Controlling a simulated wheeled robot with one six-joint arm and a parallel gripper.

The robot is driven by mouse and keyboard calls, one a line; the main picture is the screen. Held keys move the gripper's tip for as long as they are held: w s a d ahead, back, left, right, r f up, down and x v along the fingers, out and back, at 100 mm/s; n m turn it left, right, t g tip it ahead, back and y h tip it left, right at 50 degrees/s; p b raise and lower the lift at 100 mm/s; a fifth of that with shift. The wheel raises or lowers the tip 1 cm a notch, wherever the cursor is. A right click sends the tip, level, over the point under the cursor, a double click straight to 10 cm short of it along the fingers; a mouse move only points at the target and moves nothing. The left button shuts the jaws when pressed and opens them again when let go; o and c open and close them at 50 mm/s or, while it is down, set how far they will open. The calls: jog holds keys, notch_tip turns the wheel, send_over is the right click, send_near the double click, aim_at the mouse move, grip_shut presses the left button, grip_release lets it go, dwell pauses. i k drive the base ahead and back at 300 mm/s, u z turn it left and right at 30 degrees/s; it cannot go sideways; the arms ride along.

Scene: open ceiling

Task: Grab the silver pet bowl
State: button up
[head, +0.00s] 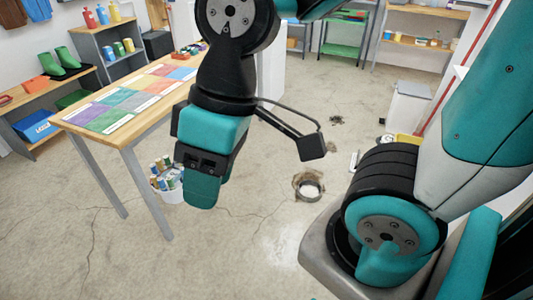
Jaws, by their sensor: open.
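A small round bowl-like thing (308,187) sits on the floor just right of the picture's middle. Its rim is brownish and its inside looks pale or silvery; I cannot tell surely that it is the silver pet bowl. My gripper (202,193) hangs from the arm left of the middle, pointing down. It is open and apart from the bowl, to its left in the picture. The gap between the fingers is hard to see from here. I see nothing held in it.
A wooden table (150,135) with coloured sheets stands at left. A pale bin (407,108) and a yellow item (408,140) are at right. Shelves line the back. Floor around the bowl is mostly clear.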

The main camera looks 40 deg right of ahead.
aim_at(308, 191)
jog(key=z, duration=0.45)
jog(key=i, duration=1.9)
jog(key=z, duration=1.05)
jog(key=i, duration=0.9)
jog(key=z, duration=0.3)
